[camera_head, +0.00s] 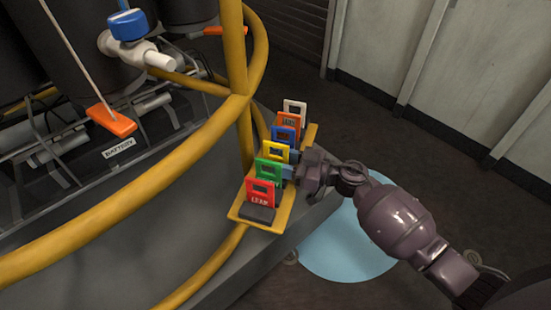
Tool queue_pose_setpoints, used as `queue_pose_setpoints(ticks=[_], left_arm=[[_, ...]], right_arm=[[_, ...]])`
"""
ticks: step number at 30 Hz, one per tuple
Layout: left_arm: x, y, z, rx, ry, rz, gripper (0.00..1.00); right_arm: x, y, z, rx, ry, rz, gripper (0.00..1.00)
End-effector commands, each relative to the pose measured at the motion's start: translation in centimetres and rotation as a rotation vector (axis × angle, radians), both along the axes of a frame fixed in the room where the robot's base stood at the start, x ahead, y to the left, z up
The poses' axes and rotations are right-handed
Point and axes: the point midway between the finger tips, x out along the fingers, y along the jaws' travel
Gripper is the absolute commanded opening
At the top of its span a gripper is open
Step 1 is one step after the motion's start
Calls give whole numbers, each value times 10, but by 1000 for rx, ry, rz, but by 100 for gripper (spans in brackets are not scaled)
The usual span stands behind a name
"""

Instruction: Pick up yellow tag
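The yellow tag (281,147) stands upright in a row of coloured tags on a yellow tray (284,214). It is between the blue tag (291,133) and the green tag (263,171). My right gripper (291,170) reaches in from the right, with its fingertips at the row beside the yellow and green tags. The fingers are partly hidden among the tags, so I cannot tell whether they touch the yellow tag or are closed on it. My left gripper is not in view.
A red tag (260,192) stands at the near end of the row; an orange tag (289,120) and a white tag (298,107) stand at the far end. A yellow tubular rail (130,195) curves along the left. A light blue disc (345,245) lies on the floor.

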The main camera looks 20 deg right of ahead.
Motion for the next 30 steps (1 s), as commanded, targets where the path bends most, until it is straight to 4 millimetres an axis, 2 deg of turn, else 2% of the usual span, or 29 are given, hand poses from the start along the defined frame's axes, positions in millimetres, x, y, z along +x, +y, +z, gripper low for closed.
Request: queue_pose_setpoints(ticks=[2, 10, 22, 26, 30], left_arm=[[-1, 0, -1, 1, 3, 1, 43], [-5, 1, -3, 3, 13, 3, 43], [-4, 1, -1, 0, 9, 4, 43], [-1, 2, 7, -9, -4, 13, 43], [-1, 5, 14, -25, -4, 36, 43]], right_arm=[[0, 0, 1, 0, -1, 0, 38], [0, 0, 1, -1, -1, 0, 0], [0, -1, 6, -1, -4, 0, 0], [1, -1, 25, -2, -12, 0, 0], [2, -1, 58, -4, -20, 0, 0]])
